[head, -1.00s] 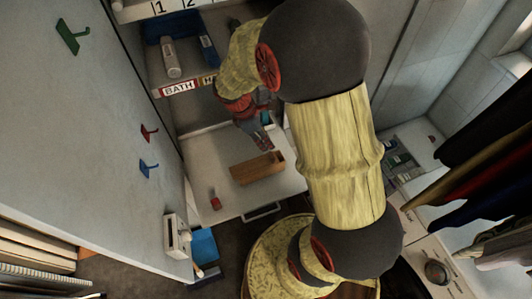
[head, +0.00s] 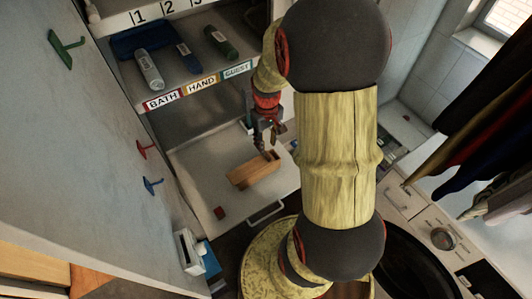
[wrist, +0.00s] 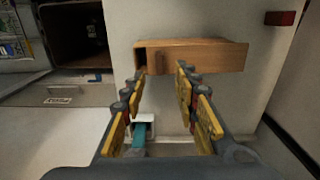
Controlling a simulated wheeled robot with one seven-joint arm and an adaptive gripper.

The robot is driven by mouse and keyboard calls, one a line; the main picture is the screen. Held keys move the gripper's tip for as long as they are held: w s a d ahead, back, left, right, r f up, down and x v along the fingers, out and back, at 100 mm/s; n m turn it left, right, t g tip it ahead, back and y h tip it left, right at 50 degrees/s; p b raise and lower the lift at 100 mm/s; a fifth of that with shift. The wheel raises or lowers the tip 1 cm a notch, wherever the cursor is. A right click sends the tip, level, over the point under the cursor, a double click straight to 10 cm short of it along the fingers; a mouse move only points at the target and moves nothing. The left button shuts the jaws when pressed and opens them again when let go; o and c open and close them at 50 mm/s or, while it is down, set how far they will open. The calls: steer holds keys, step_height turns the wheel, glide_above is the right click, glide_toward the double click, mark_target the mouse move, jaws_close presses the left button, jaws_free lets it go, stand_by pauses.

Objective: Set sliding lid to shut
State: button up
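A wooden box (head: 253,174) lies on a white pull-out surface (head: 196,158). A dark gap shows at its right end in the head view. In the wrist view the box (wrist: 205,57) is ahead of the fingertips, with the dark gap at its left end. I cannot clearly tell the sliding lid from the box body. My gripper (head: 266,146) points down near the gap end. In the wrist view my gripper (wrist: 161,74) is open, with nothing between its fingers. The fingertips overlap the box's near edge in the picture; contact is unclear.
A small red block (head: 220,213) lies on the white surface, front left. Shelves with labels (head: 200,86) and bottles stand behind. A wall with coloured hooks (head: 153,186) is at left. A washing machine (head: 425,230) is at right.

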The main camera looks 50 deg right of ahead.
mark_target(267, 155)
steer(key=shift+f+b, duration=0.4)
steer(key=shift+f, duration=2.75)
steer(key=shift+c, duration=1.1)
jaws_close()
steer(key=shift+d, duration=0.1)
